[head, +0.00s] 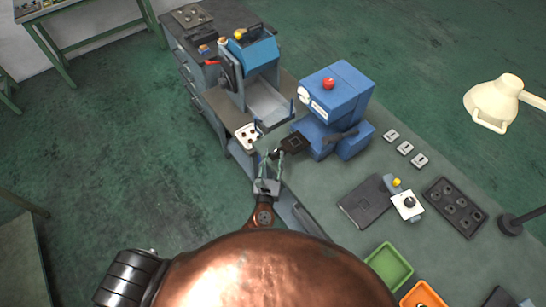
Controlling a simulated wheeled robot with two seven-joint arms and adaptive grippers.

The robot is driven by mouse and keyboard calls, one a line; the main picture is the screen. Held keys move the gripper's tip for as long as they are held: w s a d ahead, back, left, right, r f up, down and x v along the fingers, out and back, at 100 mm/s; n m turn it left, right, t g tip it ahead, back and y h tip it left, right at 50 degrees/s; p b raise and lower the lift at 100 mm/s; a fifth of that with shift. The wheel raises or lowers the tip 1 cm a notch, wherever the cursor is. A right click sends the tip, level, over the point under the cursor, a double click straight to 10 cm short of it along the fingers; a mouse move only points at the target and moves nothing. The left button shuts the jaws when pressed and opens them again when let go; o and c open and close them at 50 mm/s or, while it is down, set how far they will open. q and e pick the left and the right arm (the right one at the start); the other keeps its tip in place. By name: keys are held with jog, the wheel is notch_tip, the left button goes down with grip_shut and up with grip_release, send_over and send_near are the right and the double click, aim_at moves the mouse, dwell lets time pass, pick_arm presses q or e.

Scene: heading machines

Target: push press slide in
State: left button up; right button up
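A blue press (338,98) with a red knob on top stands on the workbench right of centre. A dark square plate (291,143) sticks out at its front left, low down; it looks like the press slide, standing out from the press body. My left gripper (274,155) is just below and left of this plate, with its fingertips close to the plate's outer edge. I cannot tell whether they touch. The fingertips are small and dark here, so their gap is unclear. My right gripper is not in view.
Left of the press stands another blue and grey machine (255,62) with a tray. A white block with holes (248,136) is near the bench edge. Dark pads, a white switch box (407,204), a green bin (388,268) and a lamp (495,103) are to the right.

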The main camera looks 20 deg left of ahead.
pick_arm(q)
jog(key=shift+c, duration=0.7)
grip_shut()
